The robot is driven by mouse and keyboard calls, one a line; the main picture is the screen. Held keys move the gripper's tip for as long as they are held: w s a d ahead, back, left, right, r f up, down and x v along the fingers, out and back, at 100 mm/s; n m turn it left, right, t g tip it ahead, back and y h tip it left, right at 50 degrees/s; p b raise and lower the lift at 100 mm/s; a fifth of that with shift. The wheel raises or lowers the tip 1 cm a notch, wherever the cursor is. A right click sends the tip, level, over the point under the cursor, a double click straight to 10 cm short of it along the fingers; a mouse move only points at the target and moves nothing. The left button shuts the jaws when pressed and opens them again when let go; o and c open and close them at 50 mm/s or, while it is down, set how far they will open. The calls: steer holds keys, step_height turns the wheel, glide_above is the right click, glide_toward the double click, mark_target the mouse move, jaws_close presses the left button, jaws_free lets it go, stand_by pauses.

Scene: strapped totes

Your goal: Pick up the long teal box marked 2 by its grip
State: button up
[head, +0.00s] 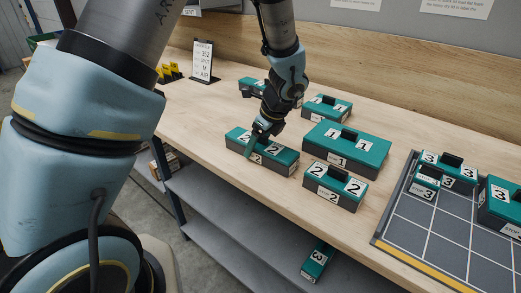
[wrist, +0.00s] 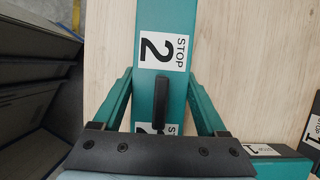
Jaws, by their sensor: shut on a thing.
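The long teal box marked 2 (head: 285,157) has a dark lower body and lies at the table's front edge, seemingly resting on it. It also shows in the wrist view (wrist: 165,18), with a "STOP 2" label and a black grip (wrist: 160,104) along its top. My gripper (head: 258,146) is over the box from above. In the wrist view its teal fingers (wrist: 160,78) straddle the box, with their tips against its two long sides. The black grip lies between the fingers and is not pinched by them. The box's lower sides are hidden in the wrist view.
A shorter box marked 2 (head: 335,186) and a large box marked 1 (head: 346,148) stand to the right. A smaller box marked 1 (head: 327,107) is behind. A gridded tray (head: 420,228) with boxes marked 3 is at far right. Another box (head: 317,262) lies on the lower shelf.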

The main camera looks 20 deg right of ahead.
jaws_close()
